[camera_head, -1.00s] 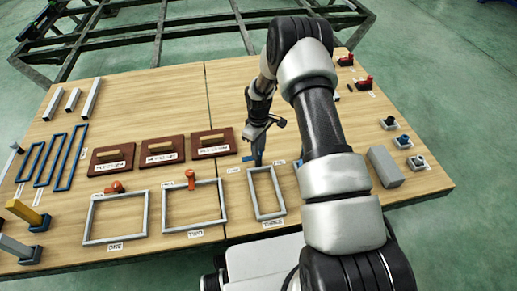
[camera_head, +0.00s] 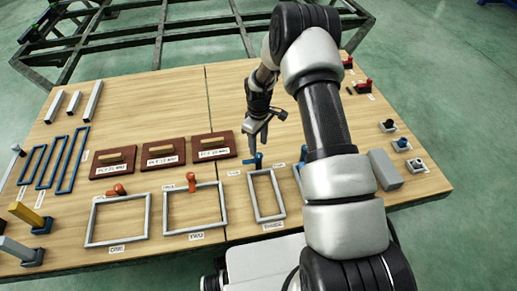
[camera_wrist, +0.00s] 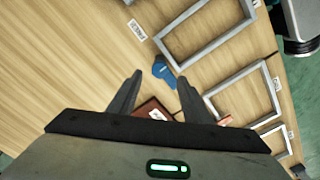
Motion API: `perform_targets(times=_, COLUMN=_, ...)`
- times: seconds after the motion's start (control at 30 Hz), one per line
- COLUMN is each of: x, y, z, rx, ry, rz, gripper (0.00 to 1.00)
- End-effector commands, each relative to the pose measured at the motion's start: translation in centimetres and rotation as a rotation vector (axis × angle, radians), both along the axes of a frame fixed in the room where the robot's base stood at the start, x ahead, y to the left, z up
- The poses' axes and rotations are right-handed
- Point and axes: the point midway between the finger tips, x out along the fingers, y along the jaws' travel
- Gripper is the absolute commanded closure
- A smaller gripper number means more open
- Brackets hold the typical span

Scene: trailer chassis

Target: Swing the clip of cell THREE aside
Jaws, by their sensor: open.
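The grey frame of cell THREE (camera_head: 283,190) lies on the table, its label (camera_head: 272,225) at the near side. The blue clip (camera_head: 253,160) is at the frame's far end; it also shows in the wrist view (camera_wrist: 163,71). There it appears to lie beside the frame's far bar, near a corner, rather than across the opening. My gripper (camera_head: 258,143) is open and empty, pointing down a little beyond and above the clip. In the wrist view the clip shows ahead of and between my fingertips (camera_wrist: 160,84), apart from both.
The frame of cell TWO (camera_head: 164,212) stands to the left, with an orange clip (camera_head: 191,180) at its far bar. Brown boards with wooden handles (camera_head: 213,141) lie left of my gripper. A grey block (camera_head: 385,169) and several small fixtures (camera_head: 401,145) are at the right.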

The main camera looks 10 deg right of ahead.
Motion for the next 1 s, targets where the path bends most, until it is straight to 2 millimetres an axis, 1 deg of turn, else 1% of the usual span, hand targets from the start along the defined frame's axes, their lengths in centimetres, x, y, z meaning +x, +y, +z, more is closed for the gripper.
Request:
perform_targets(times=0.03, x=0.1, y=0.0, z=1.8, rx=0.0, ry=-0.003, rz=0.0, gripper=0.55)
perform_targets(times=0.2, x=0.1, y=-0.1, z=6.0, rx=0.0, ry=-0.003, rz=-0.001, gripper=0.55)
perform_targets(times=0.3, x=0.0, y=-0.1, z=8.2, rx=0.0, ry=-0.003, rz=-0.002, gripper=0.55)
perform_targets(times=0.43, x=0.0, y=0.0, z=10.5, rx=0.001, ry=-0.002, rz=-0.001, gripper=0.55)
perform_targets(times=0.5, x=0.0, y=0.0, z=11.3, rx=0.001, ry=-0.001, rz=-0.001, gripper=0.55)
perform_targets(times=0.63, x=0.0, y=0.0, z=12.2, rx=0.001, ry=-0.001, rz=-0.001, gripper=0.55)
perform_targets(times=1.0, x=0.0, y=0.0, z=12.4, rx=0.001, ry=0.001, rz=-0.001, gripper=0.55)
